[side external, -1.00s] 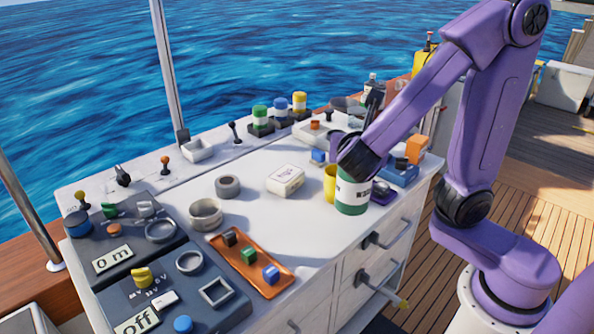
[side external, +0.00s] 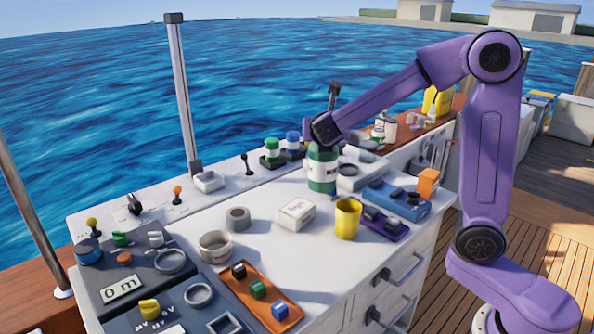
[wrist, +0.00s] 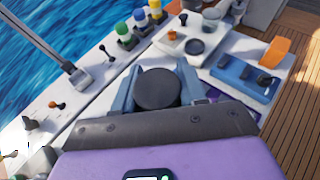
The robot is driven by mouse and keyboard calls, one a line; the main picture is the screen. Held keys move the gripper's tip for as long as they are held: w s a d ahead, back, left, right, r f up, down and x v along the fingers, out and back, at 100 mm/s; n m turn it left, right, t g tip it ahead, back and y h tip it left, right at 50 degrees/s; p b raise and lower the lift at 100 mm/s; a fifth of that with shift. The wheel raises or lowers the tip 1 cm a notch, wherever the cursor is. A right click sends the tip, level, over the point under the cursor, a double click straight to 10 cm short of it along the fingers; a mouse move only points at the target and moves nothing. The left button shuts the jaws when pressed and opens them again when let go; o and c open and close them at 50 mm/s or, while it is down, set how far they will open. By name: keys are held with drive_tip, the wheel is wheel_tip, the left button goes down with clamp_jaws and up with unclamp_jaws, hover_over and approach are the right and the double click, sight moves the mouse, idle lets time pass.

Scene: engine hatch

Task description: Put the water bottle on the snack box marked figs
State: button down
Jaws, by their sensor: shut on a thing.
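The water bottle (side external: 322,170) is a green cylinder with a broad white band, upright in the side view. My gripper (side external: 325,143) is shut on its top. In the wrist view, the two fingers of my gripper (wrist: 158,88) close around its dark round cap (wrist: 158,90). The snack box (side external: 297,214) is a small white block with dark lettering that seems to read figs. It lies flat on the white counter, in front and to the left of the bottle, with nothing on it. The bottle appears raised, apart from the box.
A yellow cup (side external: 347,218) stands right of the box, close by. A purple tray (side external: 384,222) and a blue tray (side external: 398,198) lie farther right. A grey ring (side external: 238,219) and an orange tray (side external: 253,291) are at left. Bare counter lies around the box.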

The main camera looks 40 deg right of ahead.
drive_tip(key=w+f, duration=1)
drive_tip(key=f, duration=0.1)
drive_tip(key=shift+w+d+f, duration=0.15)
drive_tip(key=shift+d+f, duration=0.05)
drive_tip(key=shift+d, duration=0.25)
drive_tip(key=c, duration=0.6)
unclamp_jaws()
drive_tip(key=shift+f, duration=0.15)
